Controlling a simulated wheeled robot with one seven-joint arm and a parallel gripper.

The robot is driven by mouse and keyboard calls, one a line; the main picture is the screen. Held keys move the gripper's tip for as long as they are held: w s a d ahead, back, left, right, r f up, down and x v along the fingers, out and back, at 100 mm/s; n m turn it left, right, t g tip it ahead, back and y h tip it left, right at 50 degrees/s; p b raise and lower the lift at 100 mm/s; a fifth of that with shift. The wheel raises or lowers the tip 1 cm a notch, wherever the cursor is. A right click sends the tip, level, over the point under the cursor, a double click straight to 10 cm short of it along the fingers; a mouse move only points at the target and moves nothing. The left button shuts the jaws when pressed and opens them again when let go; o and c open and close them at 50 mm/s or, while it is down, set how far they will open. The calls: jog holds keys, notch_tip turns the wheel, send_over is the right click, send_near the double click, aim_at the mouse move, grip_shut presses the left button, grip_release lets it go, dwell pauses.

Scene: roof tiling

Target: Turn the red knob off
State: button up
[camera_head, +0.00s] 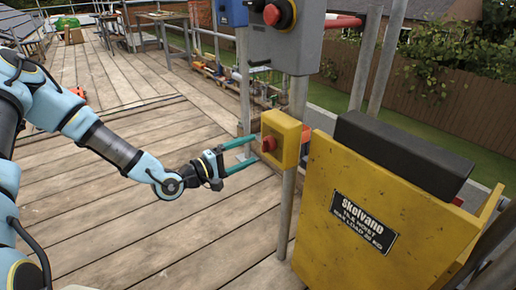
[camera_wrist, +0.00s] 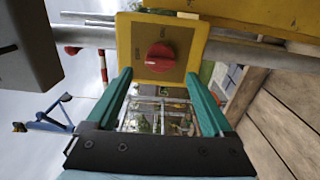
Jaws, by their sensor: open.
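The red knob (camera_head: 268,144) sits on the front of a yellow switch box (camera_head: 287,136), which is fixed to a metal post. In the wrist view the knob (camera_wrist: 160,57) is round with a raised grip bar, on the face of the yellow box (camera_wrist: 185,28). Lettering beside the knob is too small to read surely. My gripper (camera_head: 255,153) is open, with its two green fingers pointing at the box. In the wrist view my gripper (camera_wrist: 160,85) has its fingers on either side of the knob in the picture, with nothing between them. Contact with the knob cannot be told.
A yellow tile hoist (camera_head: 320,235) with a black top block (camera_head: 400,152) stands right of the box. A grey control box (camera_head: 280,45) with a red button (camera_head: 272,14) is on the post above. Wooden decking (camera_head: 130,200) is mostly clear at left.

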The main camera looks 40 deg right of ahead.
jog(key=a, duration=0.5)
jog(key=shift+w+a, duration=0.2)
jog(key=shift+a, duration=0.1)
jog(key=w+a+f+m+t+y, duration=0.2)
jog(key=w+a+f+y, duration=0.1)
jog(key=w+a+y, duration=0.4)
jog(key=w+a+f+m+t+y, duration=0.15)
jog(key=a+f+y, duration=0.25)
jog(key=a, duration=0.6)
jog(key=w+a+r+y, duration=0.2)
jog(key=a+r+y, duration=0.1)
jog(key=a, duration=0.5)
jog(key=s+a+r+n+y, duration=0.35)
jog(key=s+a+r, duration=0.45)
jog(key=a+r, duration=0.45)
jog(key=w+p+v, duration=0.3)
jog(key=p+v, duration=1.2)
jog(key=p, duration=0.1)
jog(key=shift+w+r+m+g, duration=0.35)
jog(key=shift+r+m+g, duration=0.05)
jog(key=shift+g, duration=0.05)
jog(key=shift+a, duration=0.1)
